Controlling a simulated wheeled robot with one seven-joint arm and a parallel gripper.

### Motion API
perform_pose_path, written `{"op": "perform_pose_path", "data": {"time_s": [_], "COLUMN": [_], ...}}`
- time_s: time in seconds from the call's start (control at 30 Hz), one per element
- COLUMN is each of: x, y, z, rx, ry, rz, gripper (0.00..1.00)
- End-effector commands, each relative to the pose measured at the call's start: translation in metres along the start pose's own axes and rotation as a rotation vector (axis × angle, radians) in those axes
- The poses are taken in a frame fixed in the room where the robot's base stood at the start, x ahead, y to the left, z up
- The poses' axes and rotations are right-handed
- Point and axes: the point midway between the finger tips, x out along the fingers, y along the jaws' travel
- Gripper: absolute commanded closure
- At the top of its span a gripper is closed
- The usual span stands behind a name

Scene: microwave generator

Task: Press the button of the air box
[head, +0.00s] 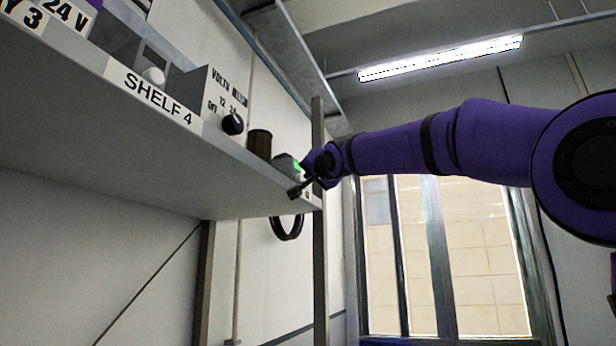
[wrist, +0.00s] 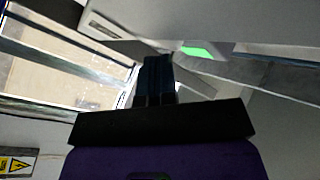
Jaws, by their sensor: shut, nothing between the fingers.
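A small grey object with a glowing green patch (head: 285,164) sits at the far end of the shelf, partly hidden behind my gripper. No readable label marks it as the air box, so I cannot tell for certain. My gripper (head: 295,192) is at the shelf's end, just in front of this object. In the wrist view, a bright green patch (wrist: 203,49) shows at the upper right, beyond and to the right of my shut, empty gripper (wrist: 156,62). I cannot tell whether the fingers touch anything.
The shelf (head: 130,150), labelled SHELF 4, runs from the upper left to the gripper. A black loop (head: 287,230) hangs below. A window (head: 450,260) lies behind.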

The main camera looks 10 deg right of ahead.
Motion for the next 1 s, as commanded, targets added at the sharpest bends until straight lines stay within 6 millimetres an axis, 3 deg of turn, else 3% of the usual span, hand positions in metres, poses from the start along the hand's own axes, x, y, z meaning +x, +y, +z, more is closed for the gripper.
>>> {"op": "perform_pose_path", "data": {"time_s": [0.03,0.2,1.0], "x": [0.003,0.003,-0.011], "y": [-0.011,-0.011,0.002], "z": [0.006,0.006,0.000], "rx": [0.027,0.027,0.021], "ry": [-0.003,-0.003,-0.007], "rz": [-0.027,-0.027,-0.018], "gripper": [1.00,1.00,1.00]}}
